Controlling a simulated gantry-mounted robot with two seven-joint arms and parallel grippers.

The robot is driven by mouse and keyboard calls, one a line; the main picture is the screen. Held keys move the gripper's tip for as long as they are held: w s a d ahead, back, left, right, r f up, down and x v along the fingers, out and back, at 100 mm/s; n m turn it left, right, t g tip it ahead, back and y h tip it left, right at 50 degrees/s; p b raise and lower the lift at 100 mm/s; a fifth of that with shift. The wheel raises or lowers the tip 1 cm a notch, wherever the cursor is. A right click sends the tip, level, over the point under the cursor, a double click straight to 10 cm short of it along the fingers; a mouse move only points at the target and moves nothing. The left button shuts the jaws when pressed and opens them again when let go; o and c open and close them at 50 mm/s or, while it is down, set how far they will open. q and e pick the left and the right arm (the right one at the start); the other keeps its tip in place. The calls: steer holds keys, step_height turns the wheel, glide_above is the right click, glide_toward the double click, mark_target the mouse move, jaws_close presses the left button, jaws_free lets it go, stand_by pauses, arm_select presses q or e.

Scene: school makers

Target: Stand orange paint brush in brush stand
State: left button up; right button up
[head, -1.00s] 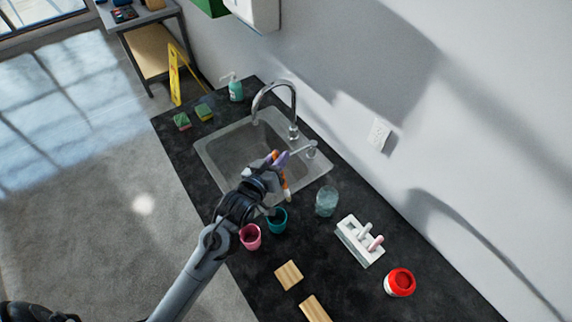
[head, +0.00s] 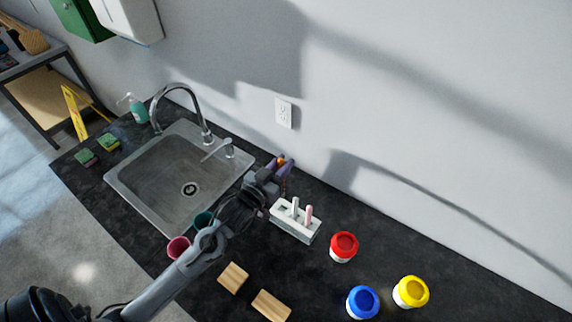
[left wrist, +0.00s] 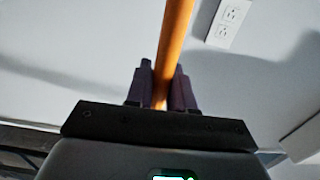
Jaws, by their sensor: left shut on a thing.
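My left gripper (head: 281,168) is shut on the orange paint brush (head: 281,160). In the left wrist view the brush's orange handle (left wrist: 174,45) rises between the two dark fingers (left wrist: 161,90), slightly tilted. The white brush stand (head: 292,226) sits on the dark counter, just right of and below the gripper in the head view. A white piece and a pink piece stand up in it. The gripper and brush are apart from the stand's slots. My right gripper is not in view.
Red (head: 343,246), blue (head: 362,302) and yellow (head: 411,292) paint jars stand right of the stand. Two wooden blocks (head: 233,277) lie in front. Pink (head: 178,248) and teal (head: 203,220) cups are beside my arm. The sink (head: 180,180) is left; the wall is behind.

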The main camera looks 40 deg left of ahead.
arm_select(q)
steer(key=shift+d+f+b, duration=0.1)
steer(key=shift+f+b, duration=0.2)
steer(key=shift+f, duration=0.05)
steer(key=shift+f+b, duration=2.55)
steer(key=shift+b, duration=0.15)
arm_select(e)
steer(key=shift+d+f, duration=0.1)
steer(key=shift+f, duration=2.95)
arm_select(q)
steer(key=shift+f+b, duration=1.4)
steer(key=shift+f, duration=2.05)
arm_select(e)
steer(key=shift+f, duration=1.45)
arm_select(q)
steer(key=o, duration=0.9)
